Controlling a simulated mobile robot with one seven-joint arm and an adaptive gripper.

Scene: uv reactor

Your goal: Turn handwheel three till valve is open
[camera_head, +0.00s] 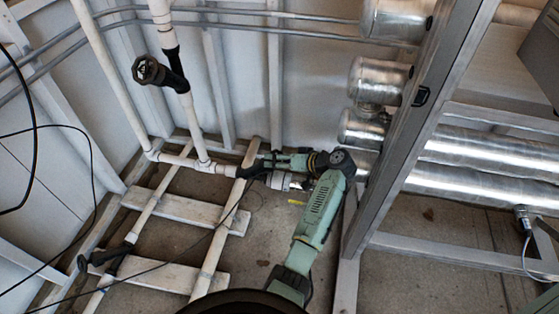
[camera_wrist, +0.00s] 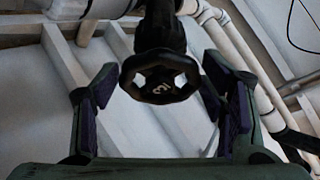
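Handwheel three (camera_wrist: 160,91) is a black wheel with spokes and a light "3" on its hub, facing the wrist camera. It sits on a black valve body (camera_wrist: 160,30) on the piping. My gripper (camera_wrist: 162,75) is open, with one dark-padded finger on the left and one on the right of the wheel. A gap shows between the wheel and each finger. In the head view, my gripper (camera_head: 275,163) points left at a black valve body (camera_head: 248,170) on the white piping. The wheel itself is hidden there behind my gripper.
Another black handwheel (camera_head: 149,70) is on an upright white pipe, and another black valve (camera_head: 105,257) is at lower left. White pipes (camera_head: 213,253) run along the floor. A metal frame post (camera_head: 395,165) and silver cylinders (camera_head: 490,150) stand right of my arm. A thin cable crosses the left.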

